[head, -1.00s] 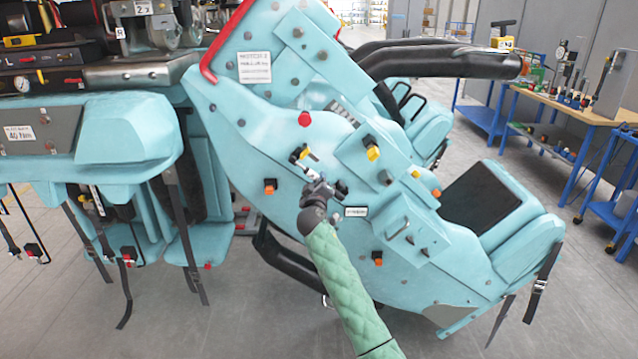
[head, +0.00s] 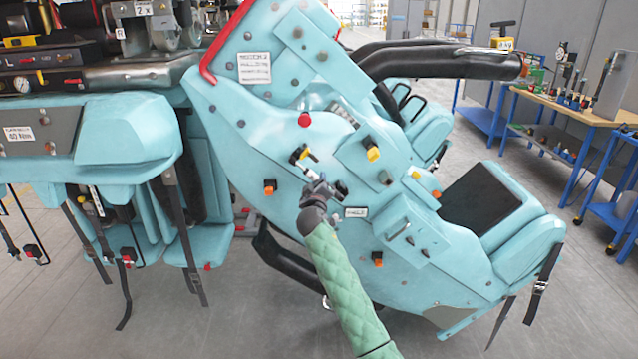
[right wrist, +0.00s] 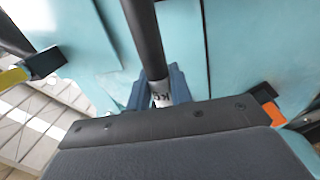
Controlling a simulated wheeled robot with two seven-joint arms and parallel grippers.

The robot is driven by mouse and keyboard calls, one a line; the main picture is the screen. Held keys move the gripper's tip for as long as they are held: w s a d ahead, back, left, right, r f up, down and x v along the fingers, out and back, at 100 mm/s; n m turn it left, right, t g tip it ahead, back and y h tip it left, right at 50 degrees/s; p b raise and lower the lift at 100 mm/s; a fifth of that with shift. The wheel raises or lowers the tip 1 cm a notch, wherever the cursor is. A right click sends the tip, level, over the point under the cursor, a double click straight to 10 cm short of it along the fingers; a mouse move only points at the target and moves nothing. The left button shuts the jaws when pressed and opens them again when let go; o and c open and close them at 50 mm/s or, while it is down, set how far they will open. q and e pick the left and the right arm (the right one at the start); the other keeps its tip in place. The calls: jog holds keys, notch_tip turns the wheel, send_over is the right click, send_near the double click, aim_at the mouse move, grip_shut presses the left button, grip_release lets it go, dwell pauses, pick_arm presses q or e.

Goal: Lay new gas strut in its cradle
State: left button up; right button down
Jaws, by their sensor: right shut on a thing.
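My right gripper (head: 318,190) is at the side of the teal car body, in the middle of the head view. In the right wrist view the gripper (right wrist: 160,92) has its blue-grey fingers shut on a dark rod, which looks like the gas strut (right wrist: 146,40). A white label with dark letters shows on the strut at the fingers. The strut runs up out of the picture; its other end is hidden. A yellow and black fitting (head: 302,153) is just above the gripper in the head view. I cannot tell which fitting is the cradle. My left gripper is not in view.
The tilted teal car body (head: 240,130) carries several knobs, including a red knob (head: 304,119) and an orange block (head: 270,187). A thick black tube (head: 440,62) projects to the right. A wooden-topped workbench (head: 580,110) stands far right. Grey floor shows in front.

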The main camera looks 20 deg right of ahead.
dwell(0.5)
jog(key=shift+f+b+x, duration=0.2)
jog(key=shift+b+x, duration=1)
jog(key=shift+x, duration=0.5)
dwell(0.4)
jog(key=c, duration=1.2)
grip_release()
jog(key=shift+a+r, duration=0.1)
jog(key=shift+r, duration=0.05)
jog(key=shift+o, duration=0.2)
jog(key=shift+a, duration=0.1)
jog(key=b+v, duration=0.2)
jog(key=v, duration=0.6)
jog(key=shift+b, duration=0.3)
jog(key=shift+w, duration=0.1)
